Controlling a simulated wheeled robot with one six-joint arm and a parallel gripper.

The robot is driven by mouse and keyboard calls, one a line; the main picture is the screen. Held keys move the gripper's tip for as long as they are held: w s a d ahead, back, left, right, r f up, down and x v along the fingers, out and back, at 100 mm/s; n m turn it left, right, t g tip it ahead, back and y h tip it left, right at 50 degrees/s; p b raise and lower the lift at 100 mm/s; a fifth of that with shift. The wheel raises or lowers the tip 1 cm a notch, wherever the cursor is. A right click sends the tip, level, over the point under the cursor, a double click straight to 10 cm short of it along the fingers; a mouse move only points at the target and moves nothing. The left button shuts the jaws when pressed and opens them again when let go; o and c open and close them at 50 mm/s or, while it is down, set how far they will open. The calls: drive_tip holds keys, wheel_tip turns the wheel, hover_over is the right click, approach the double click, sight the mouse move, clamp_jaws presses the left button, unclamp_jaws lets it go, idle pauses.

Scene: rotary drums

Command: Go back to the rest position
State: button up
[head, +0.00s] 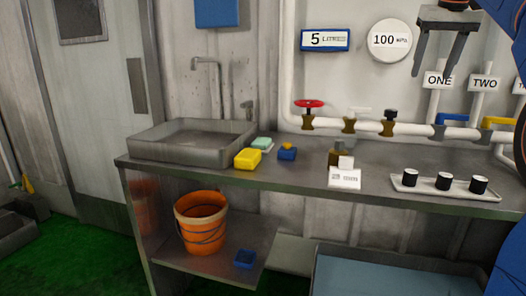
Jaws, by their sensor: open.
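My gripper (438,72) hangs at the upper right of the head view, with its fingers pointing down and spread apart. It is open and nothing shows between the fingers. It appears in front of the back wall, near the label ONE (438,81). My blue arm runs down the right edge and hides part of the scene there.
Pipes with valves (309,106) line the wall. An orange bucket (201,222) stands below.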

drive_tip(key=s+a+f+n, duration=0.1)
drive_tip(key=s+a+f, duration=0.4)
drive_tip(key=s+f, duration=0.5)
drive_tip(key=s+a+f+n, duration=0.1)
drive_tip(key=s+a+f, duration=0.4)
drive_tip(key=s+f, duration=0.6)
drive_tip(key=s+a+f+n+y, duration=0.1)
drive_tip(key=s+a+f, duration=0.4)
drive_tip(key=f, duration=2)
drive_tip(key=s, duration=0.5)
drive_tip(key=shift+s+a+t, duration=0.2)
drive_tip(key=shift+a+t, duration=0.1)
drive_tip(key=shift+a, duration=0.05)
